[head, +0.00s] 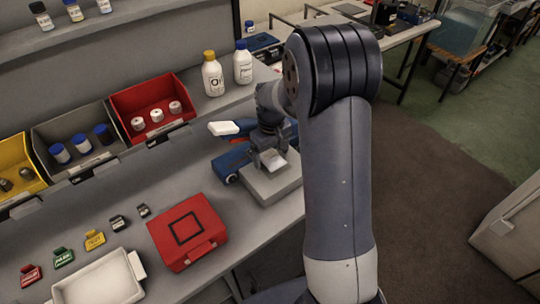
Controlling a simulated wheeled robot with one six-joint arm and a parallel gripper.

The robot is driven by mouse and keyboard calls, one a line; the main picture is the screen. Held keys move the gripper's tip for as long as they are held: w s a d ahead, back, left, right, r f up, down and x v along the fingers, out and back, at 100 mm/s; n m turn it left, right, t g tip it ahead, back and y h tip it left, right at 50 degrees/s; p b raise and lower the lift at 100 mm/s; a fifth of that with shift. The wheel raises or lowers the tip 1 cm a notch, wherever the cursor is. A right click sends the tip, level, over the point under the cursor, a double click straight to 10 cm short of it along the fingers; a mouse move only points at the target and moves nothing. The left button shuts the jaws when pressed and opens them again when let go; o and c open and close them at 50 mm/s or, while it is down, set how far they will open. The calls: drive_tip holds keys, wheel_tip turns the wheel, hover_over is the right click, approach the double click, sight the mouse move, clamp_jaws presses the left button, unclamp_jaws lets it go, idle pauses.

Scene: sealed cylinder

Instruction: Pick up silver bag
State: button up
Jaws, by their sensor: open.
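My gripper (272,161) is open and points down over a light grey block (265,190) on the bench. A small pale, silvery piece (292,161) shows beside the fingers, above the block. It could be the silver bag, but it is too small and too covered to be sure. I cannot tell whether the fingers touch it. My arm hides the bench to the right of the gripper.
A blue tool-like object (231,163) and a white piece (222,128) are left of the gripper. A red case (188,232), a white tray (98,282) and coloured tags lie nearer. Bins (150,105) and two white bottles (213,76) stand behind.

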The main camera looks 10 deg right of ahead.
drive_tip(key=shift+f, duration=0.4)
drive_tip(key=shift+c, duration=0.2)
drive_tip(key=c, duration=1)
